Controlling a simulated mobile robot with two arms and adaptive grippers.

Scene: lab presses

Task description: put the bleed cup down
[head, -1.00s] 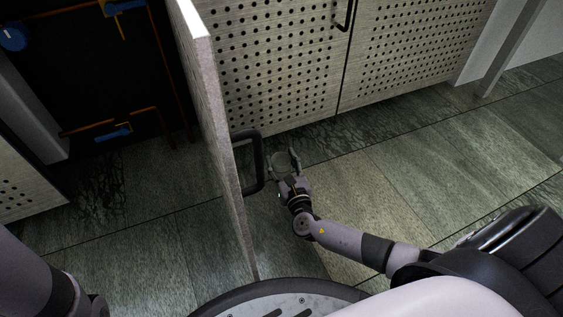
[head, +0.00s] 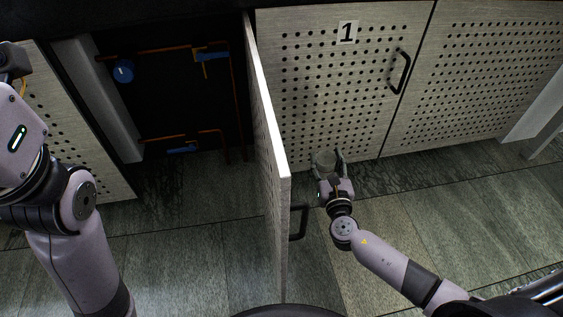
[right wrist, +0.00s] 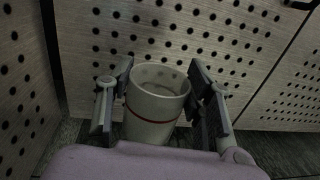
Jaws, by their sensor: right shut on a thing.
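The bleed cup is a pale, round, open-topped cup with a thin red band, seen upright in the right wrist view (right wrist: 155,112). It also shows small in the head view (head: 325,158), in front of the cabinet door marked 1. My right gripper (head: 329,164) is shut on the cup, one finger on each side, as the right wrist view shows (right wrist: 160,92). The cup's base is hidden behind my wrist, so I cannot tell whether it touches the floor. My left arm shows at the left of the head view, but its fingers are out of frame.
An open perforated door (head: 268,150) stands edge-on just left of my right gripper, its black handle (head: 298,222) on the gripper's side. The closed door 1 (head: 330,95) is behind the cup. Copper pipes with blue valves (head: 123,72) show in the open cabinet. Tiled floor (head: 400,195) is clear to the right.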

